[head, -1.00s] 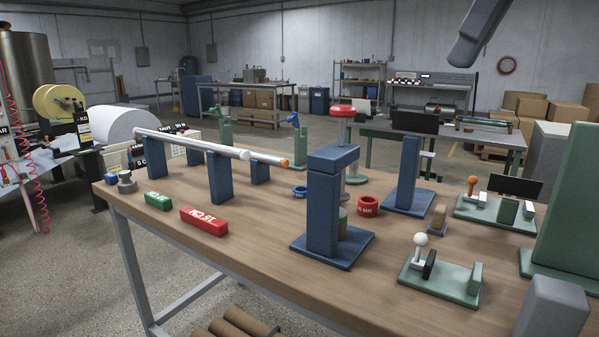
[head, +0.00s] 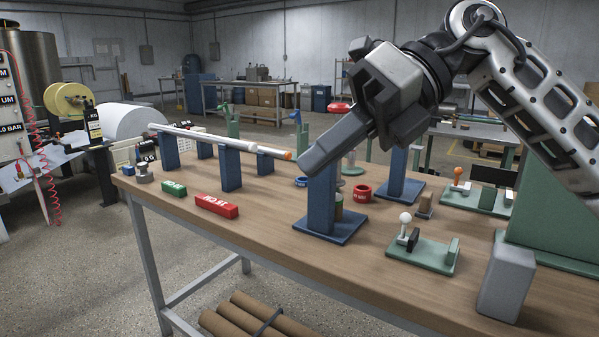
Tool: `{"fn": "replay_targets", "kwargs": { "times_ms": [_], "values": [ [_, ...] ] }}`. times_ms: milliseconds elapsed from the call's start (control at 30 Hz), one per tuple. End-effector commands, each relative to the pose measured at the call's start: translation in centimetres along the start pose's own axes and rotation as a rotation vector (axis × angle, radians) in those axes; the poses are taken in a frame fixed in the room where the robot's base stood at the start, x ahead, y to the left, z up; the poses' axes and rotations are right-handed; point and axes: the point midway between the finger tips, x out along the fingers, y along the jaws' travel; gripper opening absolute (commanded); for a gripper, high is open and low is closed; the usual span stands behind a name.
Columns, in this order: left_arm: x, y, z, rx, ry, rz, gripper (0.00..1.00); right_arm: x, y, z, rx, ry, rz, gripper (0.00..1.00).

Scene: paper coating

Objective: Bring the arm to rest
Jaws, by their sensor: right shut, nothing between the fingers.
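My right gripper (head: 312,166) reaches in from the upper right in the head view. Its fingers are shut with nothing between them and point down and left. In the picture they cover the top of the blue stand (head: 321,205) near the middle of the table; I cannot tell whether they touch it. The gripper appears clear of the tabletop. My right arm crosses the upper right and hides part of the background. My left gripper is not in view.
A grey block (head: 507,283) stands at the front right.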

Motion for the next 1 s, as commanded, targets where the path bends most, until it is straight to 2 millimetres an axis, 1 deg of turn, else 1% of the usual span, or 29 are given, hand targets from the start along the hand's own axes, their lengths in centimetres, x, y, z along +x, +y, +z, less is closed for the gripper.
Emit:
{"fn": "replay_targets", "kwargs": {
  "times_ms": [33, 100, 200, 300, 367, 467, 567, 600, 667, 700, 767, 800, 867, 900, 967, 1000],
  "values": [
    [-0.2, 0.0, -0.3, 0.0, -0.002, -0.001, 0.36, 1.9, 0.2, -0.1, 0.029, -0.03, 0.125, 0.0],
    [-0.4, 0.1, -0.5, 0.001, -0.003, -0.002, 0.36, 3.8, 0.9, 0.1, 0.081, -0.102, 0.309, 0.0],
    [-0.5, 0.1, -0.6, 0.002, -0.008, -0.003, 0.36, 5.4, 1.5, 0.5, 0.191, -0.231, 0.561, 0.0],
    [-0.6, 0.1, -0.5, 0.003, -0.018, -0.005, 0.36, 5.8, 1.1, 0.8, 0.342, -0.38, 0.787, 0.0],
    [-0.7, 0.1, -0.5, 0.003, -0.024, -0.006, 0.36, 5.7, 0.3, 0.9, 0.452, -0.478, 0.907, 0.0],
    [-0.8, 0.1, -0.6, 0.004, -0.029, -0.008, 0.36, 5.4, -2.2, 0.5, 0.662, -0.649, 1.08, 0.0],
    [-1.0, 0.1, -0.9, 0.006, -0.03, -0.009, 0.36, 5.3, -6.0, -0.8, 0.905, -0.828, 1.212, 0.0],
    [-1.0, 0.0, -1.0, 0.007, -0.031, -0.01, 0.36, 5.3, -7.7, -1.7, 1.012, -0.901, 1.253, 0.0],
    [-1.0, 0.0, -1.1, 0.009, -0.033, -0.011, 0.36, 5.8, -10.5, -3.5, 1.18, -1.007, 1.299, 0.0],
    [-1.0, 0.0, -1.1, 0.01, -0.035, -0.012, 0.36, 6.2, -12.3, -5.0, 1.297, -1.077, 1.32, 0.0],
    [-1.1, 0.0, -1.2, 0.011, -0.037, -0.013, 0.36, 7.2, -15.0, -7.8, 1.481, -1.178, 1.337, 0.0],
    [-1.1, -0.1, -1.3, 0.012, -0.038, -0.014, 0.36, 8.1, -16.7, -10.0, 1.609, -1.244, 1.335, 0.0],
    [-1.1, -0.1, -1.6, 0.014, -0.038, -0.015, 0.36, 9.6, -18.8, -13.7, 1.806, -1.336, 1.318, 0.0],
    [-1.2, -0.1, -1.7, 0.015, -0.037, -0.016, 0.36, 10.7, -19.9, -16.4, 1.937, -1.389, 1.296, 0.0],
    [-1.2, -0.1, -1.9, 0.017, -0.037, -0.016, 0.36, 12.4, -21.0, -20.4, 2.12, -1.459, 1.25, 0.0],
    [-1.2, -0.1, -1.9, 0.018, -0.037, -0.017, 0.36, 13.5, -21.4, -22.9, 2.235, -1.497, 1.213, 0.0]
  ]
}}
